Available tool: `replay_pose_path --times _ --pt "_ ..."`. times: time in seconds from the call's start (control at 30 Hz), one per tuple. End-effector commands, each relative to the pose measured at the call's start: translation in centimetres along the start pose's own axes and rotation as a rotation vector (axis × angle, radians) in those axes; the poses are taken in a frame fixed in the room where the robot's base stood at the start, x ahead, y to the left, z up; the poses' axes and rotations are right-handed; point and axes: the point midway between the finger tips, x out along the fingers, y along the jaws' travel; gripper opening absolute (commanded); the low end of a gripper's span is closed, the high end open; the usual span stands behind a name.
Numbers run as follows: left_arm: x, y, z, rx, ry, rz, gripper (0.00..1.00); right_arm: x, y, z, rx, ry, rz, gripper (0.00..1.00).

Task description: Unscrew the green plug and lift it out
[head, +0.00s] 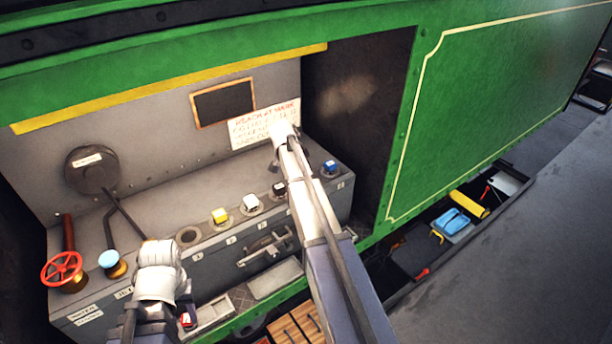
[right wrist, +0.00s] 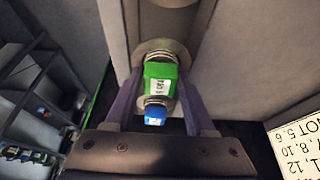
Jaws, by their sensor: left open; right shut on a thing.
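The green plug (right wrist: 160,78) shows in the right wrist view with a white label on its side. My right gripper (right wrist: 160,88) is shut on it, one finger on each side. Part of its threaded metal stem shows, with a round metal ring (right wrist: 166,46) behind; I cannot tell whether the stem is still in a hole. In the head view the plug is hidden by my right arm, whose white wrist is in front of the paper sign. My left gripper (head: 160,258) is open over the left part of the console, by the tip of a long dark lever.
The grey console (head: 235,205) carries a yellow plug (head: 220,215), a white plug (head: 250,203), a black plug (head: 279,189) and a blue plug (head: 329,168). A red valve wheel (head: 62,269) and a pale-blue knob (head: 108,259) stand at left. The paper sign (head: 262,124) is behind.

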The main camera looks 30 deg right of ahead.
Motion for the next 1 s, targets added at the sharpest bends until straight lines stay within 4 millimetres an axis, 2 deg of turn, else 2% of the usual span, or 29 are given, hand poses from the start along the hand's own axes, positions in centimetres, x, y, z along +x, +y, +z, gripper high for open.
replay_pose_path --times 0.03,0.27,0.67,1.0 --pt "0.00 0.00 0.00 0.000 0.000 0.000 0.43 0.00 0.00 0.00 0.000 0.000 0.000 0.24" --pt "0.00 0.00 0.00 0.000 0.000 0.000 0.43 0.00 0.00 0.00 0.000 0.000 0.000 0.00" --pt "0.00 0.00 0.00 0.000 0.000 0.000 0.43 0.00 0.10 0.02 -0.021 -0.001 -0.010 0.00" --pt "0.00 0.00 0.00 0.000 0.000 0.000 0.43 0.01 0.13 0.00 -0.307 -0.001 -0.128 0.00"
